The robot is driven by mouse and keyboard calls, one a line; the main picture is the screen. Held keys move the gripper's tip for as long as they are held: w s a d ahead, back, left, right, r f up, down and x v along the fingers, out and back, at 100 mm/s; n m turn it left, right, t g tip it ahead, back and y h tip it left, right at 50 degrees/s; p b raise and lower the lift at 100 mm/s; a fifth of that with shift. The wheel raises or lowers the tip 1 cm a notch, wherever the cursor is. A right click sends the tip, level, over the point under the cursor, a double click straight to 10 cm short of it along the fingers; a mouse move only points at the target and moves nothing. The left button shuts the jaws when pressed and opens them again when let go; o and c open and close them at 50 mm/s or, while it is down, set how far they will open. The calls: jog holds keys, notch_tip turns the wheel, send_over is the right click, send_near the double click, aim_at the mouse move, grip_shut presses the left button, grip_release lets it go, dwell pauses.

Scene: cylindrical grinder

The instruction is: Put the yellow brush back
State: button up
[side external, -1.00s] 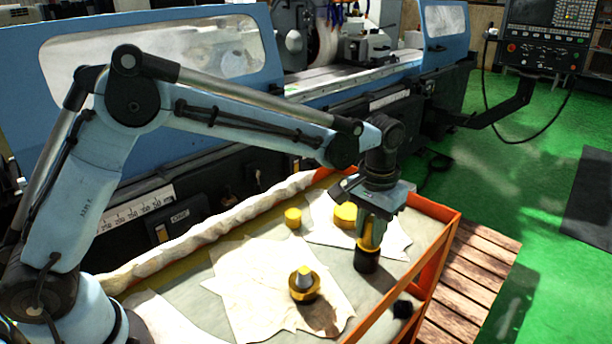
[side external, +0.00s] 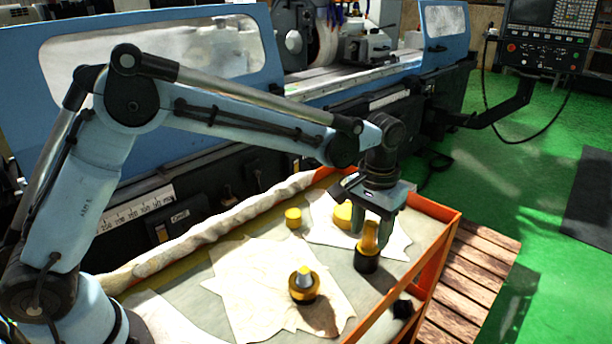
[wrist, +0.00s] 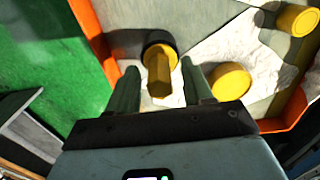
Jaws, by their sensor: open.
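The yellow brush (side external: 367,237) stands upright, its yellow handle on top and a black lower part (side external: 366,263) on the tray surface, near the right side of the orange-edged tray. My gripper (side external: 371,232) is above it with fingers apart, pointing down, the handle between or just below the fingertips. In the wrist view the brush's yellow handle (wrist: 158,80) shows between the two green fingers of my gripper (wrist: 160,88), with visible gaps on both sides. The black part is at the handle's far end there. No separate holder for the brush is clear.
The tray's orange rim (side external: 436,262) runs close to the right. A yellow part with a grey cone (side external: 304,287) stands on paper at front left. Two yellow cylinders (side external: 293,217) (side external: 342,214) stand behind.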

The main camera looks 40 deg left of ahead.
notch_tip(320, 180, up, 11)
jog(key=s+a+r+t, duration=0.3)
jog(key=s+a, duration=0.4)
jog(key=a, duration=0.2)
jog(key=s+a+f+t, duration=0.4)
jog(key=s+a+f, duration=0.2)
jog(key=s, duration=0.4)
jog(key=shift+a+f, duration=0.15)
jog(key=shift+f, duration=0.5)
